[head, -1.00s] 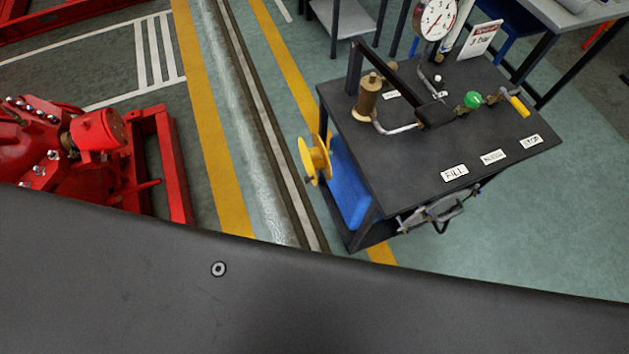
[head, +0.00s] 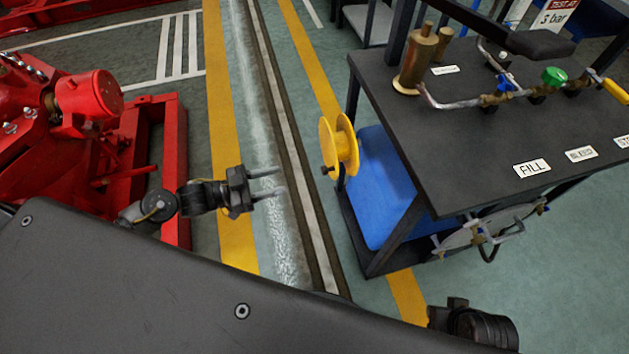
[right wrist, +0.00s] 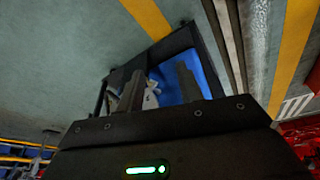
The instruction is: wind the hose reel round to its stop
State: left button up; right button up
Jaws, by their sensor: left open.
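The yellow hose reel (head: 340,145) is mounted on the left side of the black test bench (head: 470,140). A small dark crank knob (head: 327,170) sticks out low on its face. My left gripper (head: 266,182) is open and empty, left of the reel and apart from it, its fingers pointing right towards the bench. Part of my right arm (head: 475,325) shows at the bottom of the head view. In the right wrist view my right gripper (right wrist: 158,90) has its fingers apart with nothing seen held between them. The reel cannot be made out there.
A blue tank (head: 380,190) sits under the bench top behind the reel. A grey plate with a handle (head: 490,232) hangs on the bench's front. Red machinery (head: 90,110) on a red frame stands at left. The floor between them is clear, with a channel (head: 285,130).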

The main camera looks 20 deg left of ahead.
aim_at(331, 148)
pick_arm(q)
jog(key=x, duration=1.1)
jog(key=shift+s+d+r+b, duration=0.2)
jog(key=shift+s+r+b, duration=0.1)
jog(key=shift+s+r, duration=0.05)
pick_arm(e)
jog(key=shift+v, duration=1.05)
pick_arm(q)
jog(key=shift+c, duration=0.3)
pick_arm(e)
jog(key=shift+s, duration=0.1)
pick_arm(q)
grip_shut()
pick_arm(e)
jog(key=shift+d, duration=0.1)
